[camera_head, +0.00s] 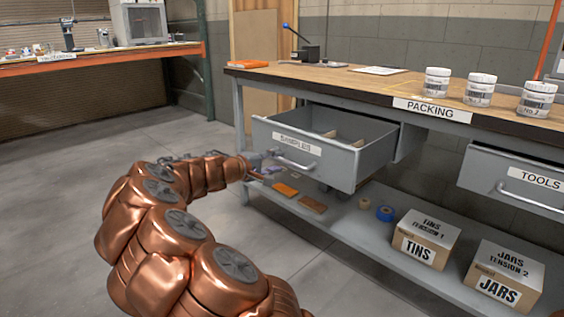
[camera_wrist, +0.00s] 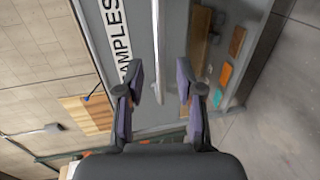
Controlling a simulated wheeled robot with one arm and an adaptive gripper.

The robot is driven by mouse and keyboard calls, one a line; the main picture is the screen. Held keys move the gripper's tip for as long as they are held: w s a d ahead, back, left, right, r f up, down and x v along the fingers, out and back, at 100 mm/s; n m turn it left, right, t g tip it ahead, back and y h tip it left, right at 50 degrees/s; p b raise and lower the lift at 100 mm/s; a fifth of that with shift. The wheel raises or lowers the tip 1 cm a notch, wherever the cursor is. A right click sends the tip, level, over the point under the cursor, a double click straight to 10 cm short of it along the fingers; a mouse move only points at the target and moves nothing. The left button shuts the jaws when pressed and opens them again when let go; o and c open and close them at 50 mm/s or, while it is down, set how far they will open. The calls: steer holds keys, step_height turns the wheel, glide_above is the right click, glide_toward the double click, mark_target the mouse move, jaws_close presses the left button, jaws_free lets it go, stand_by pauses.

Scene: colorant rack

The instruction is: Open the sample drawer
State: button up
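The sample drawer (camera_head: 330,145) hangs under the packing bench, pulled well out, its inside and dividers showing in the head view. Its front carries a white SAMPLES label (camera_head: 297,143), which also shows in the wrist view (camera_wrist: 115,35). A bar handle (camera_head: 294,163) is on the drawer front; it shows in the wrist view as a light bar (camera_wrist: 158,45). My gripper (camera_wrist: 159,82) has its two fingers apart, one on each side of the bar's near end, with gaps visible. In the head view my gripper (camera_head: 256,162) is at the handle's left end; contact cannot be told.
The packing bench (camera_head: 330,80) carries several white jars (camera_head: 480,90). A closed tools drawer (camera_head: 515,180) is at right. The lower shelf (camera_head: 345,225) holds TINS (camera_head: 425,240) and JARS (camera_head: 505,275) boxes and a blue tape roll (camera_head: 385,213). The floor left of the bench is clear.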

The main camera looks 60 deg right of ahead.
steer(key=v, duration=0.8)
stand_by(0.4)
steer(key=s+a+r+m+y+p, duration=0.1)
steer(key=s+a+r+y+p, duration=0.1)
steer(key=s+a+r+p, duration=0.45)
steer(key=s+a+r+m+y+p, duration=0.1)
steer(key=s+a+r+y+p, duration=0.25)
steer(key=r+p, duration=0.5)
steer(key=s+a+r+n+y+p, duration=0.1)
steer(key=s+a+r+y+p, duration=0.2)
steer(key=a+p, duration=0.6)
steer(key=s+a+r+n+y+p, duration=0.1)
steer(key=s+a+r+y+p, duration=0.2)
steer(key=s+a+r+p, duration=0.3)
steer(key=s+a+r+n+t+y+p, duration=0.1)
steer(key=s+a+r+y+p, duration=0.3)
steer(key=a+p, duration=0.9)
steer(key=s+a+r+n, duration=0.1)
steer(key=s+a, duration=0.1)
steer(key=shift+a+p, duration=0.25)
steer(key=shift+p, duration=0.1)
steer(key=shift+s+d, duration=0.15)
